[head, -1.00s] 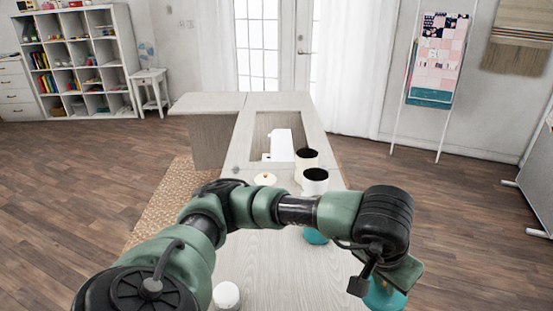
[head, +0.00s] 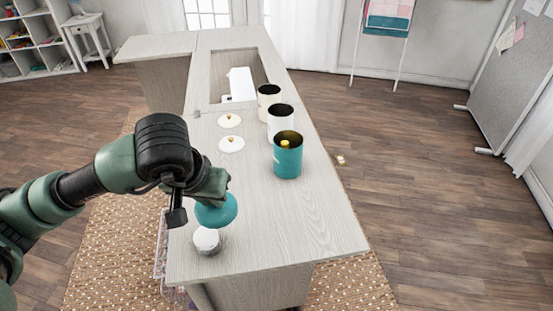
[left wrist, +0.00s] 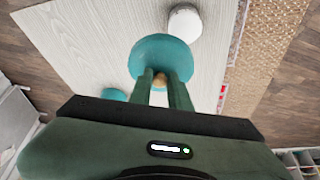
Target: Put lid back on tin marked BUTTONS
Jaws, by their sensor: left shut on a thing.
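My left gripper (head: 213,194) is shut on the knob of a teal lid (head: 216,212) and holds it near the table's front left. The left wrist view shows the lid (left wrist: 150,58) tilted in the picture, its tan knob (left wrist: 160,78) between the fingers. A teal tin (head: 288,161) stands open and upright to the right and farther back, with something gold visible inside. I can read no marking on it. The tin's edge also shows in the left wrist view (left wrist: 114,95). My right gripper is out of view.
Two open white tins (head: 281,126) (head: 269,102) stand behind the teal tin. Two cream lids (head: 231,145) (head: 229,121) lie left of them. A white round object (head: 207,241) sits at the front left, close below the teal lid. The table's (head: 270,225) front middle is clear.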

